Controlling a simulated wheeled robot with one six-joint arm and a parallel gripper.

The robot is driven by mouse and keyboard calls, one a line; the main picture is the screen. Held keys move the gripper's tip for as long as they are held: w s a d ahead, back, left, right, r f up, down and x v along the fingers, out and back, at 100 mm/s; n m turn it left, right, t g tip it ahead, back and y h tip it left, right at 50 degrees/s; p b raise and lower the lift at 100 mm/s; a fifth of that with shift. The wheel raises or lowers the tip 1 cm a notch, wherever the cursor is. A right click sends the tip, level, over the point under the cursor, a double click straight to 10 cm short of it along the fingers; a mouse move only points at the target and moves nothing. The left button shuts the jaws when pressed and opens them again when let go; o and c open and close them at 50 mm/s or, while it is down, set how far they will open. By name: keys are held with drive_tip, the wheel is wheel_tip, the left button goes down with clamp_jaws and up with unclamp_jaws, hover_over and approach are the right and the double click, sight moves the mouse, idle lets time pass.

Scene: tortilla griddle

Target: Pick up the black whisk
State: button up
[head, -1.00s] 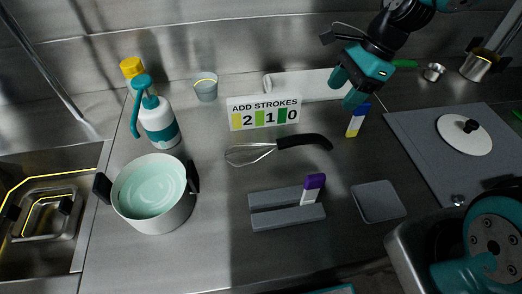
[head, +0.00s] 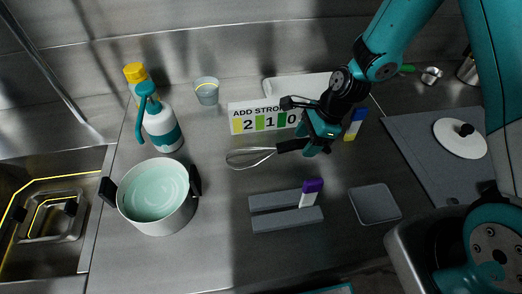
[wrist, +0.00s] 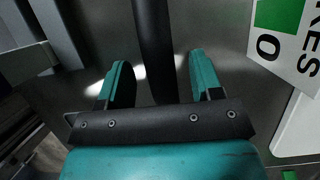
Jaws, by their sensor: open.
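The black whisk lies on the steel counter in front of the sign, its wire loops (head: 248,157) pointing left and its black handle (head: 291,145) pointing right. My gripper (head: 312,150) is at the right end of the handle and hides that end in the head view. In the wrist view the black handle (wrist: 152,45) runs between the two teal fingers of my gripper (wrist: 155,78). The fingers are open, with a gap on each side of the handle. Whether the fingers reach down beside the handle or stay above it, I cannot tell.
The "ADD STROKES" sign (head: 249,118) stands close behind my gripper. A grey slotted holder (head: 270,223) with a purple-topped marker (head: 311,193) and a grey square pad (head: 376,203) are in front. A pot (head: 160,222) stands left.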

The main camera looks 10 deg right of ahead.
drive_tip(key=shift+x, duration=1.4)
drive_tip(key=shift+a+r, duration=0.1)
drive_tip(key=c, duration=1)
